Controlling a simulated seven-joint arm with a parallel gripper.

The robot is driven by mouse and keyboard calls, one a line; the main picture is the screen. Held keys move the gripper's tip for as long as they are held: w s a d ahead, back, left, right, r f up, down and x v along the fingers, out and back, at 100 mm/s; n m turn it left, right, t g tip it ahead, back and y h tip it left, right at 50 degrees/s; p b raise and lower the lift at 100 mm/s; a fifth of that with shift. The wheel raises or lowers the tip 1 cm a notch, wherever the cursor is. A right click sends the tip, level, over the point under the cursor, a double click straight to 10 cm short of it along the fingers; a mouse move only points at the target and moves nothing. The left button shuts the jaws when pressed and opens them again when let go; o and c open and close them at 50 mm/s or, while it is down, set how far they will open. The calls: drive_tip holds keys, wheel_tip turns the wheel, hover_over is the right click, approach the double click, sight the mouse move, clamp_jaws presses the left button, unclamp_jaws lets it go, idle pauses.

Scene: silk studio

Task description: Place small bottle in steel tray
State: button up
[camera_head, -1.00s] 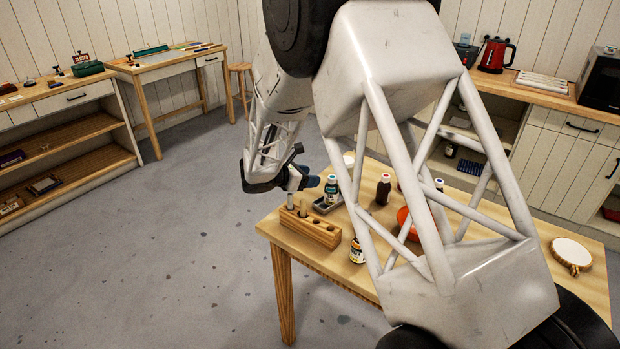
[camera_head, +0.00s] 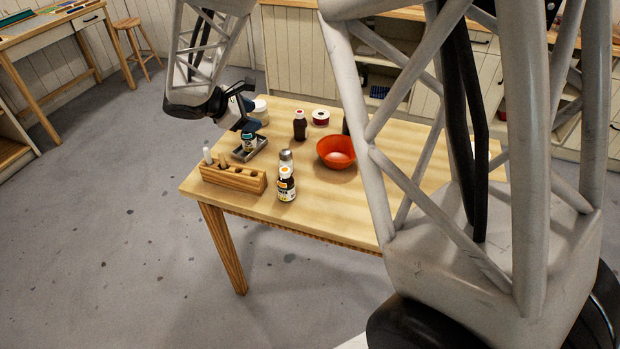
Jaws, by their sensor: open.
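A small dark bottle (camera_head: 249,144) with a pale label stands upright, and it appears to be inside the small steel tray (camera_head: 263,143) near the table's left edge. My gripper (camera_head: 245,116) is open just above the bottle, with its dark fingers close to the bottle's top. The fingers hide the cap, and I cannot tell whether they touch it.
A wooden rack (camera_head: 232,179) is in front of the tray. A yellow-and-white labelled bottle (camera_head: 286,187), brown bottle (camera_head: 300,127), orange bowl (camera_head: 334,151), white jar (camera_head: 261,107) and red-and-white roll (camera_head: 321,118) are nearby. The table (camera_head: 330,205) is clear at front centre.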

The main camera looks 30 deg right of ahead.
drive_tip(key=s+r+m+y, duration=0.3)
drive_tip(key=s+m, duration=0.2)
drive_tip(key=s, duration=0.6)
drive_tip(key=s+r+m+y, duration=0.2)
drive_tip(key=s+m, duration=0.3)
drive_tip(key=s, duration=0.7)
drive_tip(key=s+r+m+y, duration=0.3)
drive_tip(key=s+m+y, duration=0.2)
drive_tip(key=s, duration=0.7)
drive_tip(key=shift+s+r+m+t, duration=0.15)
drive_tip(key=shift+r+m+t, duration=0.15)
drive_tip(key=shift+r+t, duration=0.1)
